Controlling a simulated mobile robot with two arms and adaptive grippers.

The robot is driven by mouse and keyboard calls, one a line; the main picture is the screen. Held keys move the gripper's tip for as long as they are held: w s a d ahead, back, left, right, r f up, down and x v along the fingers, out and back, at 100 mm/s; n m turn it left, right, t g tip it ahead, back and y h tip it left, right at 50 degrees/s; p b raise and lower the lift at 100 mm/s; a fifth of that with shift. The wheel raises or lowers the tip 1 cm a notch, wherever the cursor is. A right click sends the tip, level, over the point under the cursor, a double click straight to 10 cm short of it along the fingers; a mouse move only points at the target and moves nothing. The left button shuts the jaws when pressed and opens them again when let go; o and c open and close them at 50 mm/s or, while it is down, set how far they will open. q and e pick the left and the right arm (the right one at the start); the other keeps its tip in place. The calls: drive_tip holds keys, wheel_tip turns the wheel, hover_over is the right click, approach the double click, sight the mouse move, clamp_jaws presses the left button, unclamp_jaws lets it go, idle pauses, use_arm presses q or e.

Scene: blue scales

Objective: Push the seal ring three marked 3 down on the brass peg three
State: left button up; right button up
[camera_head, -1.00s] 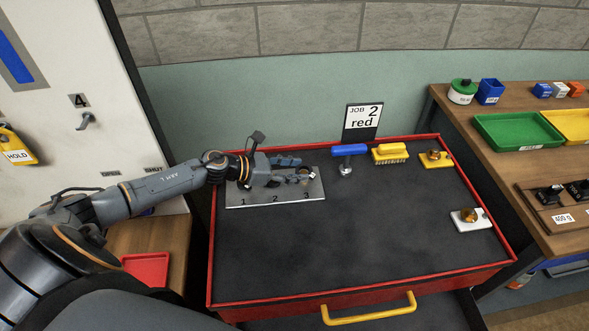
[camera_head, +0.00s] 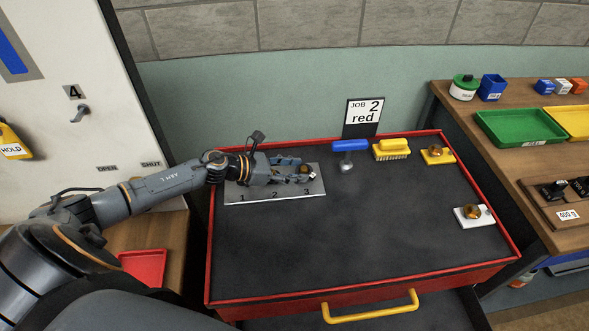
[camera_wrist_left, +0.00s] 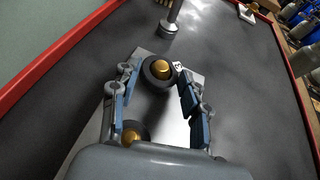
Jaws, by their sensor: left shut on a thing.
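The grey metal plate (camera_head: 245,195), marked 1, 2 and 3, lies at the back left of the red-rimmed worktop. Seal ring three (camera_wrist_left: 147,80) is a dark ring with a small white tag (camera_wrist_left: 178,66). It sits around brass peg three (camera_wrist_left: 161,69), whose domed top shows through it; how far down it is, I cannot tell. In the head view the ring (camera_head: 305,169) is at the plate's right end. My left gripper (camera_head: 302,169) is shut on the ring, a fingertip on either side. A second brass peg (camera_wrist_left: 133,132) shows nearer my wrist, partly hidden. My right gripper is not in view.
The worktop's middle and front (camera_head: 350,235) are clear.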

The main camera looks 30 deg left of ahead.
use_arm(q)
drive_tip(key=shift+f+b, duration=0.3)
drive_tip(key=shift+f, duration=0.1)
drive_tip(key=shift+s+d+f+b, duration=0.15)
drive_tip(key=shift+d+f+b, duration=0.05)
drive_tip(key=shift+f+b, duration=0.1)
drive_tip(key=o, duration=1.1)
drive_tip(key=shift+f, duration=0.1)
